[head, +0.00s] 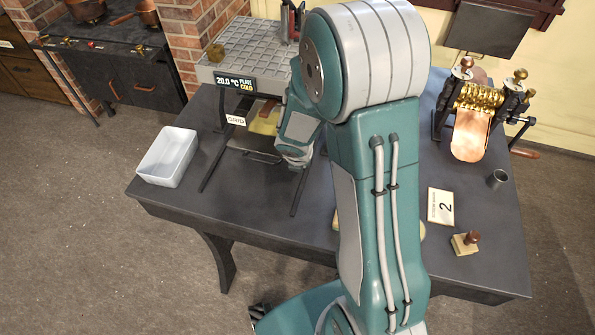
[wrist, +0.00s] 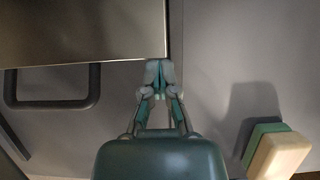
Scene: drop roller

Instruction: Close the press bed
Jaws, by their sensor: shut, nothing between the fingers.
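The press (head: 245,68) stands at the back left of the table, with a ribbed grey top and a display reading 20.0 °C, plate cold. Its bed (head: 262,122) shows below the display, between two dark rails, partly hidden by my arm. In the wrist view the bed's metal edge (wrist: 85,35) fills the upper left, with a dark loop handle (wrist: 52,104) in front of it. My gripper (wrist: 160,70) is shut and empty, its fingertips at the right end of that front edge; I cannot tell if they touch. In the head view my gripper (head: 296,160) is right of the handle.
A white tray (head: 168,157) sits at the table's left edge. A green and cream block (wrist: 275,152) lies right of my gripper. A brass roller machine (head: 478,100), a small cup (head: 497,179), a card marked 2 (head: 441,207) and a stamp (head: 465,243) stand at right.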

